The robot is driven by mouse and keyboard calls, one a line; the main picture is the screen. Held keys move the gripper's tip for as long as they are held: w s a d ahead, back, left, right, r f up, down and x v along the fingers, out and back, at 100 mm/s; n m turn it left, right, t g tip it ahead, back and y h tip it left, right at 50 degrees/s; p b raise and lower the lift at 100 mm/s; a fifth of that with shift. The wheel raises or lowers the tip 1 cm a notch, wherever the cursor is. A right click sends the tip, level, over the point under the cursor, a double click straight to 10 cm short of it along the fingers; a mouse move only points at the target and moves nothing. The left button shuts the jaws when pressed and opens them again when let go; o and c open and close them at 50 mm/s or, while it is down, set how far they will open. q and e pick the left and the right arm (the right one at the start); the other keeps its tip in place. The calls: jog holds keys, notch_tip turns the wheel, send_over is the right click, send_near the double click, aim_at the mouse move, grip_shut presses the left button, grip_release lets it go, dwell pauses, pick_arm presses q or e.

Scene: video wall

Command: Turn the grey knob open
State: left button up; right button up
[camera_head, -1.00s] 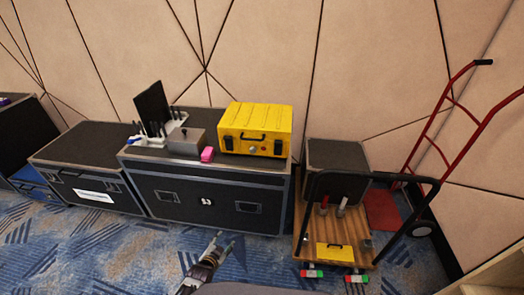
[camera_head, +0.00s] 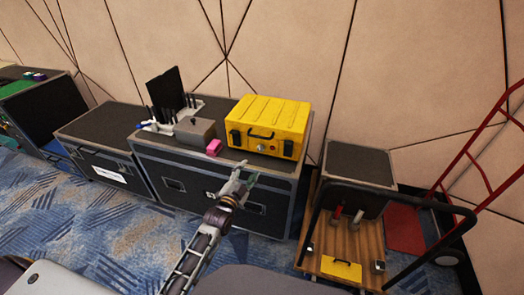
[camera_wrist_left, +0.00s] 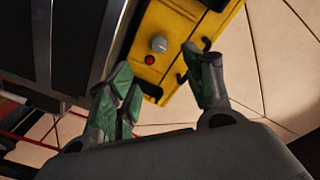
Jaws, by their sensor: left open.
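The grey knob (camera_head: 261,147) is a small round knob on the front of the yellow case (camera_head: 270,115), which sits on a black flight case (camera_head: 170,165). In the left wrist view the grey knob (camera_wrist_left: 158,43) shows clearly, with a red button (camera_wrist_left: 150,60) beside it. My left gripper (camera_head: 245,174) is open and empty, in front of the flight case and below the yellow case's front. In the left wrist view its green-padded fingers (camera_wrist_left: 161,76) are spread, with the knob beyond the gap between them, apart from both. My right gripper is not seen.
A pink block (camera_head: 214,147) and a grey box (camera_head: 194,130) stand left of the yellow case. A cart (camera_head: 320,235) carrying a black box (camera_head: 358,166) and a red hand truck (camera_head: 472,170) stand to the right.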

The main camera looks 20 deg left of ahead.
pick_arm(q)
jog(key=shift+w, duration=0.2)
send_near(260, 150)
jog(key=shift+w+d+r+b, duration=0.1)
jog(key=shift+w+b, duration=0.2)
jog(key=shift+w, duration=0.9)
jog(key=shift+w+d+r+b, duration=0.15)
jog(key=shift+w+b, duration=0.1)
jog(key=shift+w, duration=1)
jog(key=shift+w+f, duration=0.1)
jog(key=shift+w, duration=0.6)
jog(key=shift+w+d, duration=0.1)
jog(key=shift+w, duration=0.5)
jog(key=shift+w+d+b, duration=0.1)
jog(key=shift+w+b, duration=0.25)
jog(key=shift+w, duration=0.65)
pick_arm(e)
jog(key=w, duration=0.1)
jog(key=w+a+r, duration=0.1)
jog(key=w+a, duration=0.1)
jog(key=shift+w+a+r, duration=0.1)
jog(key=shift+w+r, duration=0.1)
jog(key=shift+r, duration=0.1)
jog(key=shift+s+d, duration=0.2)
